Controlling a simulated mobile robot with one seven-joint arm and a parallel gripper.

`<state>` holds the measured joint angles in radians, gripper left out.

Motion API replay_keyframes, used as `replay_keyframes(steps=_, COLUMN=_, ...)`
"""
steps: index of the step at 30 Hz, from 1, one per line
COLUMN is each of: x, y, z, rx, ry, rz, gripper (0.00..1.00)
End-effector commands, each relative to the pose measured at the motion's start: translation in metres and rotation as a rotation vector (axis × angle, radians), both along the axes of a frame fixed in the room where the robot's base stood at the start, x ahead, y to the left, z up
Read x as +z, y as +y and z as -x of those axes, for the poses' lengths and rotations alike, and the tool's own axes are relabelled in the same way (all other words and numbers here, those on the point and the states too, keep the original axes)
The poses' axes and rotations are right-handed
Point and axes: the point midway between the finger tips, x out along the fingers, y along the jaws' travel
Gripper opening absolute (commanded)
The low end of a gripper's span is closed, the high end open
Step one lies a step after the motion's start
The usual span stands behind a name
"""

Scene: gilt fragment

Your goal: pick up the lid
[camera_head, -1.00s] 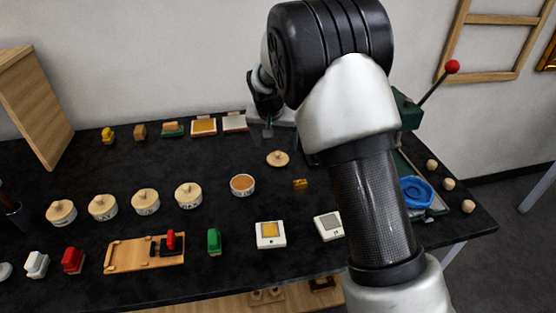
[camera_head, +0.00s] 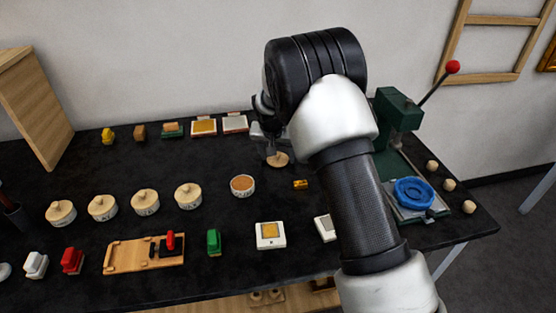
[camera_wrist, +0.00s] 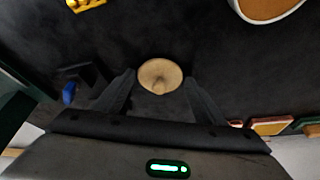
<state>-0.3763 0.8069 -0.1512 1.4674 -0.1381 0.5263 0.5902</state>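The lid (camera_head: 278,160) is a small round pale-wood disc with a knob, lying on the black table right of the row of lidded pots. In the wrist view the lid (camera_wrist: 160,74) shows between and just beyond the fingertips. My gripper (camera_head: 271,146) is over the lid in the head view, partly hidden by my arm. In the wrist view my gripper (camera_wrist: 160,82) is open, with one finger on each side of the lid's near part. I cannot tell whether the fingers touch it or how high they are above it.
An open round pot (camera_head: 242,185) with brown contents stands in front of the lid, and a small gold piece (camera_head: 301,184) lies to its right. Several lidded pots (camera_head: 145,202) line the left. A green press (camera_head: 398,118) stands right; stamps and pads (camera_head: 204,126) lie behind.

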Motion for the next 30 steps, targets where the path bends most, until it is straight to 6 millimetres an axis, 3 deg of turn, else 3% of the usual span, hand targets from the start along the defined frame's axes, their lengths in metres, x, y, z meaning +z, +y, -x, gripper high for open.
replay_keyframes(steps=1, x=0.0, y=0.0, z=0.0, rx=0.0, ry=0.0, rz=0.0, gripper=0.56)
replay_keyframes(steps=5, x=0.0, y=0.0, z=0.0, rx=0.0, ry=0.0, rz=0.0, gripper=0.34)
replay_keyframes(steps=14, x=0.005, y=0.0, z=0.0, rx=0.0, ry=-0.001, rz=-0.001, gripper=0.34)
replay_keyframes(steps=24, x=0.068, y=0.0, z=-0.001, rx=0.0, ry=-0.003, rz=0.0, gripper=0.34)
replay_keyframes(steps=30, x=0.096, y=0.0, z=0.002, rx=-0.001, ry=-0.001, rz=0.001, gripper=0.34)
